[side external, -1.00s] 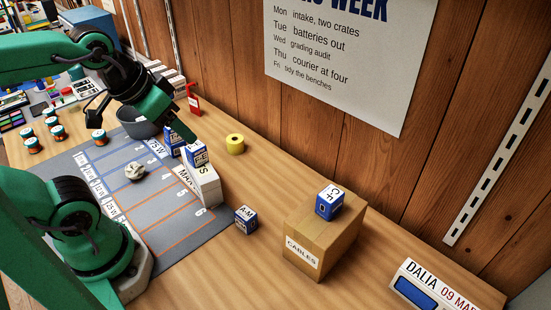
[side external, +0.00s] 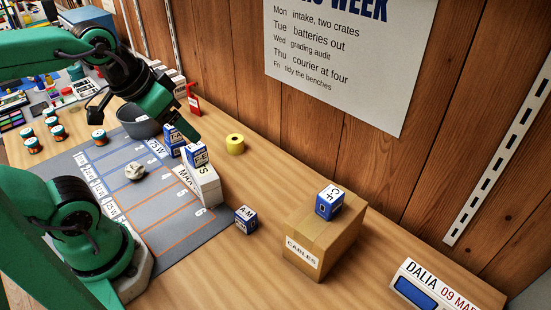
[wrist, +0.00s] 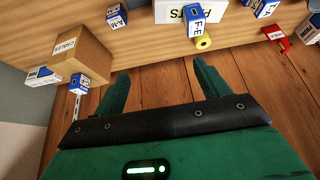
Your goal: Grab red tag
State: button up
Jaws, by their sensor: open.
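The red tag (side external: 194,103) stands upright near the wooden wall, behind the grey bowl, in the side external view. In the wrist view the red tag (wrist: 279,38) lies at the upper right and carries a white label. My gripper (wrist: 160,68) is open in the wrist view, its two green fingers apart with nothing between them. The tag is outside the fingers, to their right.
A yellow roll (side external: 235,144) stands near the wall. A cardboard box (side external: 325,243) bears a blue box. The grey bowl (side external: 140,124) is partly behind my arm. Bench between roll and cardboard box is clear.

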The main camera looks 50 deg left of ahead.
jog(key=w+a+r+g, duration=0.2)
jog(key=w+a+r, duration=0.3)
jog(key=w, duration=0.5)
jog(key=n+g, duration=0.2)
jog(key=g, duration=0.2)
send_over(190, 95)
notch_tip(190, 95, down, 16)
jog(key=f, duration=0.1)
jog(key=shift+a+f, duration=0.1)
jog(key=shift+a, duration=0.25)
jog(key=shift+f, duration=1.3)
jog(key=shift+f, duration=0.1)
jog(key=shift+w+f, duration=0.2)
jog(key=shift+f, duration=2.3)
